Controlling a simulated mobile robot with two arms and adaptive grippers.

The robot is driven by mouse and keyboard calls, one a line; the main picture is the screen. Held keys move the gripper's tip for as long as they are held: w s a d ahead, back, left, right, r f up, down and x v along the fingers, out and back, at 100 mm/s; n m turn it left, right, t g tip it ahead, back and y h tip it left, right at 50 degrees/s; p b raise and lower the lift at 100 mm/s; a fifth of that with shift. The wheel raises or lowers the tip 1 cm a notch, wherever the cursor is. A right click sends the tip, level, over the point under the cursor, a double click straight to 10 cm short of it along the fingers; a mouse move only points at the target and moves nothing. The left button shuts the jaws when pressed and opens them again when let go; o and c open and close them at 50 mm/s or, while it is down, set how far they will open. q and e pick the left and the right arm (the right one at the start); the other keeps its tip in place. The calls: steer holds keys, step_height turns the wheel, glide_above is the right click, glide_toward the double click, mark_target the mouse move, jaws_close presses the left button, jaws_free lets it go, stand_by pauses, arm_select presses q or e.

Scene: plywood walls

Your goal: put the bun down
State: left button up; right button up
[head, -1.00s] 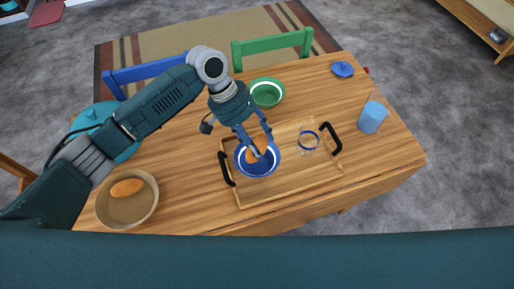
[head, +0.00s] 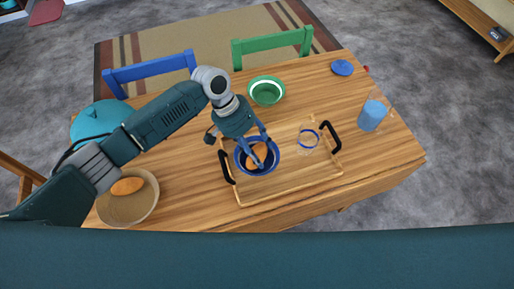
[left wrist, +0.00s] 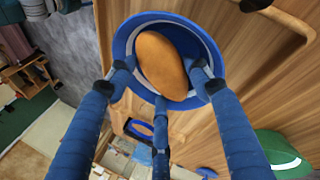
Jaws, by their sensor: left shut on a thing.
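The orange-brown bun (head: 258,153) is in the blue bowl (head: 242,168), which stands on the left part of the wooden tray (head: 290,190). My left gripper (head: 256,155) reaches down into the bowl and is shut on the bun. In the left wrist view the bun (left wrist: 160,62) lies between the fingers, inside the rim of the blue bowl (left wrist: 124,38). I cannot tell whether the bun touches the bowl's bottom. My right gripper does not show.
A tan bowl (head: 130,208) with another bun (head: 127,186) is at the left. A green bowl (head: 267,91) is behind the tray. A clear glass with a blue rim (head: 308,140) stands on the tray; a blue cup (head: 372,116) is at the right. Tray handles (head: 227,168) stick up.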

arm_select(q)
steer(key=o, duration=1.1)
steer(key=shift+o, duration=0.2)
steer(key=shift+r, duration=0.25)
steer(key=b+v, duration=0.1)
steer(key=v, duration=1.1)
steer(key=shift+r, duration=0.35)
steer(key=shift+s, duration=0.1)
